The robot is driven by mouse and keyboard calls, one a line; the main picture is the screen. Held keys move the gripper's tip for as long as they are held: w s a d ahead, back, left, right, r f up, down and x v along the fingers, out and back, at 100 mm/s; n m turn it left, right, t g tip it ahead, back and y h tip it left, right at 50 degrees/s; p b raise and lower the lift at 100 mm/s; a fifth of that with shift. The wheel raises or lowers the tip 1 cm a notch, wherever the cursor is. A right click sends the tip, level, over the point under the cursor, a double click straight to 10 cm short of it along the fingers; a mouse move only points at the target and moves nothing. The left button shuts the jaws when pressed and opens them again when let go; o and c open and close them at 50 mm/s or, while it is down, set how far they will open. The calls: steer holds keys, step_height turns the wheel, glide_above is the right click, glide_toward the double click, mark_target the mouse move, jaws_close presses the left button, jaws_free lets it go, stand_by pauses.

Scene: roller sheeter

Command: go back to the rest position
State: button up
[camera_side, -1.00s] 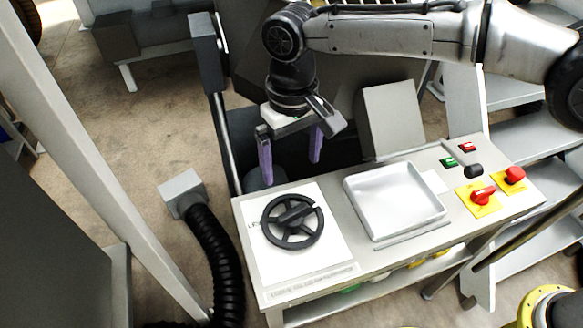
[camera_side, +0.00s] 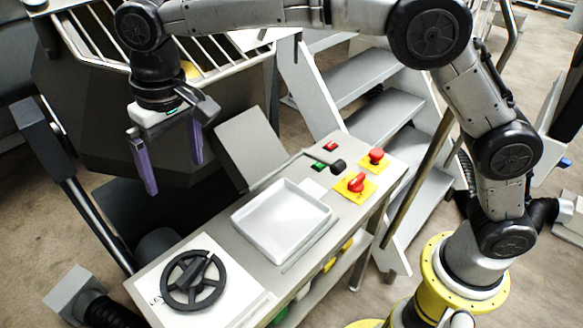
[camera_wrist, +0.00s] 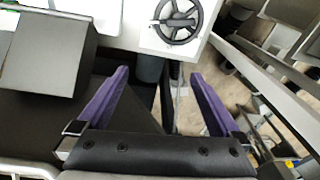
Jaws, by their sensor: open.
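My gripper (camera_side: 173,175) hangs in the upper left of the side view, with its two purple fingers apart and nothing between them. It is above and behind the machine's panel, clear of the black handwheel (camera_side: 193,282). In the wrist view my gripper (camera_wrist: 158,74) shows the same open fingers over a dark area. The handwheel (camera_wrist: 178,22) is beyond the fingertips at the top of that view, not touched.
A white tray (camera_side: 280,220) sits mid-panel. A black-knobbed lever (camera_side: 337,166), red knob (camera_side: 357,182) and red button (camera_side: 376,155) are to its right. Grey steps (camera_side: 385,125) rise behind. A dark hopper with a grille (camera_side: 215,55) is behind my gripper.

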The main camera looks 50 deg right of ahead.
steer(key=s+d+r+m+t, duration=0.2)
steer(key=s+d+r, duration=0.1)
steer(key=d+r, duration=0.9)
steer(key=s+d+m+t, duration=0.1)
steer(key=s+d, duration=0.7)
steer(key=d, duration=0.3)
steer(key=s+d+f, duration=0.4)
steer(key=s+f, duration=0.2)
steer(key=s, duration=0.1)
steer(key=s+d+f+n+t, duration=0.1)
steer(key=s+d+f, duration=0.3)
steer(key=s+f, duration=0.2)
steer(key=s, duration=0.2)
steer(key=shift+s+n+h, duration=0.3)
steer(key=shift+h, duration=0.1)
